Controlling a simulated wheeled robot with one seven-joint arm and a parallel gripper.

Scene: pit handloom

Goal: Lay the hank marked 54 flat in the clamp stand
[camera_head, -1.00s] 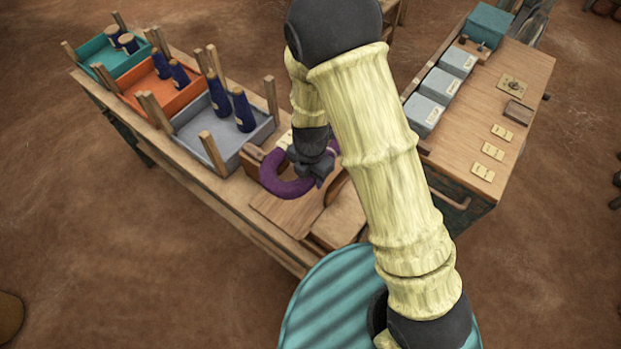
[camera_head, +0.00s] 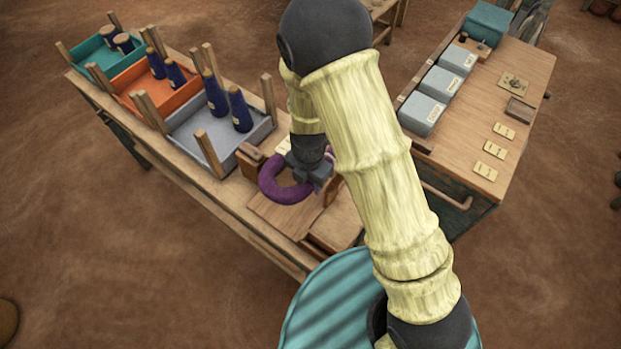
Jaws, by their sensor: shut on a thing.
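A purple ring-shaped hank (camera_head: 270,187) lies roughly level over the wooden stand at the near end of the left bench. My gripper (camera_head: 308,172) is shut on the right side of its ring, pointing down. No number can be read on the hank. The clamp stand shows as wooden blocks (camera_head: 250,157) and a flat board (camera_head: 284,216) around the hank. My arm hides part of the stand on the right. I cannot tell whether the hank touches the stand or hangs just above it.
Teal (camera_head: 92,55), orange (camera_head: 132,78) and grey (camera_head: 186,122) trays with blue cones and upright posts stand along the left bench. The right bench (camera_head: 520,75) holds grey-blue boxes (camera_head: 422,114) and labelled cards (camera_head: 486,172). Brown floor separates the benches.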

